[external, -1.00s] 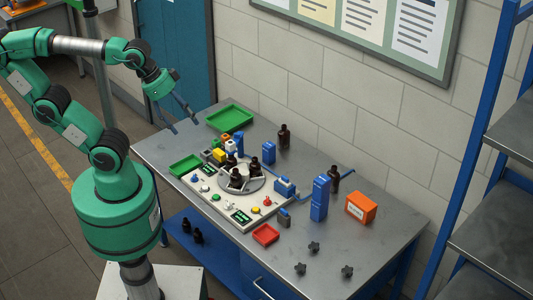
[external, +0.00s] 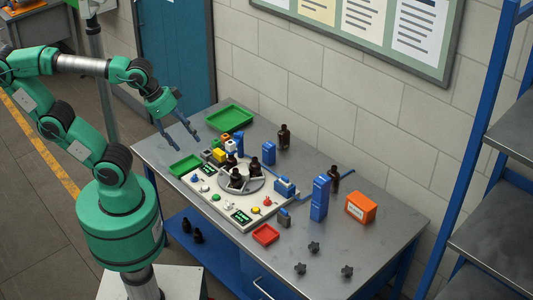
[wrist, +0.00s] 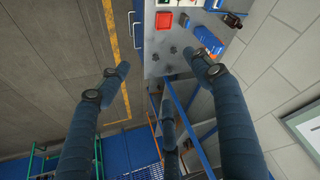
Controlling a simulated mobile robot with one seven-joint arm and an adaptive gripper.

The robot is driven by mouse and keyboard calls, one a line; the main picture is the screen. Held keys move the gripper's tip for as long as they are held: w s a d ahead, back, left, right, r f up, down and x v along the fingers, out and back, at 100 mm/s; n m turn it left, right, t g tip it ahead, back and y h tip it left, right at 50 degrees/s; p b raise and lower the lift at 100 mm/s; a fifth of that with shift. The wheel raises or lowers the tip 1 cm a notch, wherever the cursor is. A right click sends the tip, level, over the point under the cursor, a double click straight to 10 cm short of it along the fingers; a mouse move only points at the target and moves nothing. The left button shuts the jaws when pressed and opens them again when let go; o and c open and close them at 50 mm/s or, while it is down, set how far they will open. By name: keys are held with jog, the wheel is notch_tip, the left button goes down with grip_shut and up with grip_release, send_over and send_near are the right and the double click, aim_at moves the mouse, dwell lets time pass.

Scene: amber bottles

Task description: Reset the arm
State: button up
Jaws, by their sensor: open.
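My gripper (external: 181,141) is open and empty in the external view, pointing down over the left end of the grey workbench (external: 375,240). Amber bottles (external: 237,180) stand on the round disc of the white machine panel at the bench's middle. Other amber bottles stand on the bench, one (external: 284,136) near the back edge and one (external: 334,179) behind the tall blue block. Small dark bottles (external: 198,236) stand on the blue lower shelf. My gripper touches none of them.
A green tray (external: 230,117) lies at the back left and another (external: 185,165) beside the panel. A red tray (external: 265,234), tall blue block (external: 320,199), orange box (external: 361,208) and black knobs (external: 347,271) are to the right. A blue rack (external: 490,230) stands far right.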

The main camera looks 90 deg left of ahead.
jog(key=shift+f+b, duration=1.35)
jog(key=shift+f, duration=0.45)
